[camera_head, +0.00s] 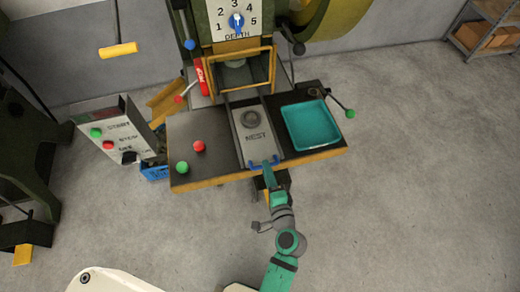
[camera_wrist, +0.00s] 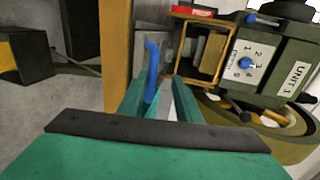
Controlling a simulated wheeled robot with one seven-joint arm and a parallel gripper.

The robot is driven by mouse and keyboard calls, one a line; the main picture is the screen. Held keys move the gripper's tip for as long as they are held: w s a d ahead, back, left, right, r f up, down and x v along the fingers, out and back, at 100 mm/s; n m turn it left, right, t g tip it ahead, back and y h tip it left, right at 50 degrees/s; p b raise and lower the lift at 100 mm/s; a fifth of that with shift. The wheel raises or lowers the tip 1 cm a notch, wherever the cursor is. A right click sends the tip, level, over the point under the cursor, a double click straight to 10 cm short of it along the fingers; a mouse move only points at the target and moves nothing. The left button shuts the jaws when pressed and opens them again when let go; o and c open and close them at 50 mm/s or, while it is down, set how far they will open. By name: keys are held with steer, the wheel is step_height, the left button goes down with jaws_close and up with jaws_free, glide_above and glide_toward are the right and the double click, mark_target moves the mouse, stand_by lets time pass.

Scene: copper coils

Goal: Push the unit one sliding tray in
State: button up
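The sliding tray is a grey plate marked NEST (camera_head: 254,136), with a round recess, lying in a channel in the middle of the dark machine table. It reaches from the square frame to the table's front edge. Its blue handle (camera_head: 263,163) is at the front edge. In the wrist view the blue handle (camera_wrist: 152,72) stands by the left finger. My gripper (camera_wrist: 160,98) has its fingers apart, with a gap visible between them. In the head view my gripper (camera_head: 269,174) is at the handle from the front; contact cannot be told.
A teal bin (camera_head: 310,124) sits right of the tray. A red button (camera_head: 198,146) and a green button (camera_head: 182,167) are on the left. The yellow frame (camera_head: 240,70) stands behind, under the depth dial (camera_head: 236,20). A control box (camera_head: 118,130) stands left.

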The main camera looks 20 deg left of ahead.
mark_target(259, 154)
steer(key=x, duration=0.9)
steer(key=shift+w+a, duration=0.15)
steer(key=shift+a, duration=0.1)
steer(key=shift+w+a+f, duration=0.3)
steer(key=shift+w+a, duration=0.05)
steer(key=shift+w, duration=0.05)
steer(key=shift+f, duration=0.1)
jaws_close()
